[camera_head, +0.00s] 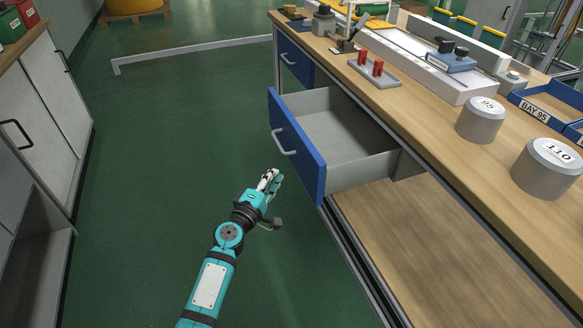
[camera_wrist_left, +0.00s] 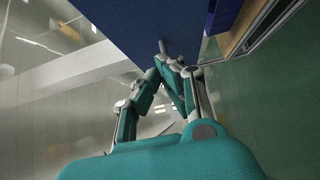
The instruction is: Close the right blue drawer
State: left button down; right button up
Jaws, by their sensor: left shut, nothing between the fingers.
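The right blue drawer (camera_head: 298,150) is pulled well out from under the workbench. Its grey inside (camera_head: 335,130) is empty, and its front carries a grey handle (camera_head: 284,142). My left gripper (camera_head: 271,176) is shut and empty, low in front of the drawer's front, below the handle in the picture. In the left wrist view the closed fingertips (camera_wrist_left: 172,62) point toward the dark blue drawer front (camera_wrist_left: 140,25). I cannot tell whether they touch it. My right gripper is not in view.
Another blue drawer (camera_head: 294,64) farther along the bench (camera_head: 440,150) is shut. Weights (camera_head: 480,120), a rack with red pegs (camera_head: 374,70) and blue bins (camera_head: 545,105) stand on the benchtop. Cabinets (camera_head: 40,120) line the left. Green floor (camera_head: 170,150) between is clear.

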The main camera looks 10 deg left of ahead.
aim_at(299, 155)
pick_arm(q)
jog(key=shift+w+d+f, duration=0.1)
jog(key=shift+w+d, duration=0.55)
jog(key=shift+w, duration=0.3)
jog(key=shift+w+d+r, duration=0.1)
jog(key=shift+w+d, duration=0.6)
jog(key=shift+w, duration=0.2)
jog(key=shift+w+d+f, duration=0.1)
jog(key=shift+w+d, duration=0.55)
jog(key=shift+w, duration=0.3)
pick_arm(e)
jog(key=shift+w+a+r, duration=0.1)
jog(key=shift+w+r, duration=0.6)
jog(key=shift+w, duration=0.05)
pick_arm(q)
jog(key=shift+w+b, duration=0.1)
jog(key=shift+b, duration=0.25)
